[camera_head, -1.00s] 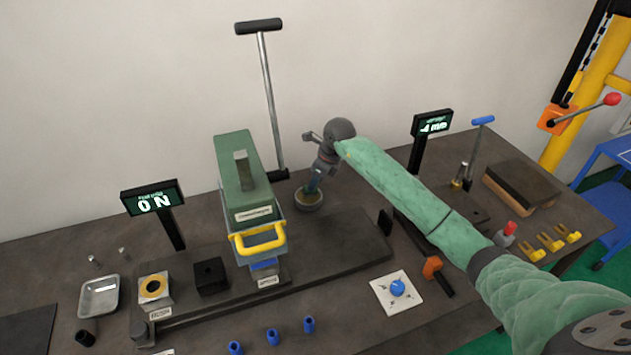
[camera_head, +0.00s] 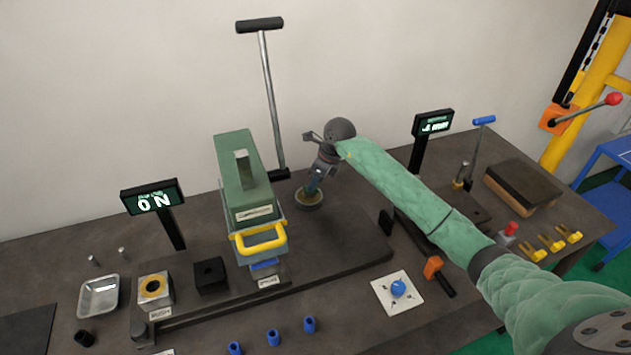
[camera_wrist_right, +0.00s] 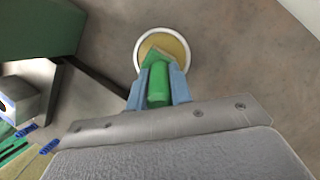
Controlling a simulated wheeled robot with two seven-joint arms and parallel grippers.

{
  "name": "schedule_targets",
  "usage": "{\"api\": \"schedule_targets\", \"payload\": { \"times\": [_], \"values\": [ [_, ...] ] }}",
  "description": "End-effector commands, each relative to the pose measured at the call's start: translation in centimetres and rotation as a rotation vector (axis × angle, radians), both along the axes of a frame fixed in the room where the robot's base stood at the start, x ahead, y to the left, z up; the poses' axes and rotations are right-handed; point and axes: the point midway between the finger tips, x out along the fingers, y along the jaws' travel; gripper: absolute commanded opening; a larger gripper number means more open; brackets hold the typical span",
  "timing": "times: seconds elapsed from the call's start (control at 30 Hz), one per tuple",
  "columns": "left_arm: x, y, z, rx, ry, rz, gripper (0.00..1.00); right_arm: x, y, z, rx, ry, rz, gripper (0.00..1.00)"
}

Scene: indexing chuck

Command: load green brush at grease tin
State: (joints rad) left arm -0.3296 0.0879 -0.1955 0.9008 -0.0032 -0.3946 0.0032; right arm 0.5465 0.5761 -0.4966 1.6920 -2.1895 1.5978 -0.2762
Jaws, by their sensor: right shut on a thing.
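The grease tin (camera_head: 309,199) is a small round tin with yellowish grease, standing on the bench behind the chuck base. It also shows in the right wrist view (camera_wrist_right: 183,43) with a pale rim. My right gripper (camera_head: 315,181) is over the tin, pointing down. Its blue-grey fingers (camera_wrist_right: 160,84) are shut on the green brush (camera_wrist_right: 159,86). The brush's tip end overlaps the grease in the wrist view; I cannot tell how deep it reaches. In the head view the brush is mostly hidden by the gripper. My left gripper is not in view.
A green press head with a yellow handle (camera_head: 260,238) stands left of the tin. A tall T-handled rod (camera_head: 268,95) rises behind it. A force display (camera_head: 153,198) stands left, another display (camera_head: 433,123) right. Blue sleeves (camera_head: 273,338) and a white plate with a blue knob (camera_head: 397,290) lie in front.

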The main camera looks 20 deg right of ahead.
Motion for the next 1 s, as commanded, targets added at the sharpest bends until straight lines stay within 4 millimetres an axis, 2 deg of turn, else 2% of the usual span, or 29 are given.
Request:
{"api": "schedule_targets", "payload": {
  "times": [0.27,1.0],
  "values": [
    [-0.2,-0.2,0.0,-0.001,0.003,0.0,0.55,-0.1,0.0,0.1,-0.002,0.004,0.001,0.0],
    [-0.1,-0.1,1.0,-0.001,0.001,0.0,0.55,0.0,0.0,5.0,-0.002,0.0,0.001,0.0]
  ]
}}
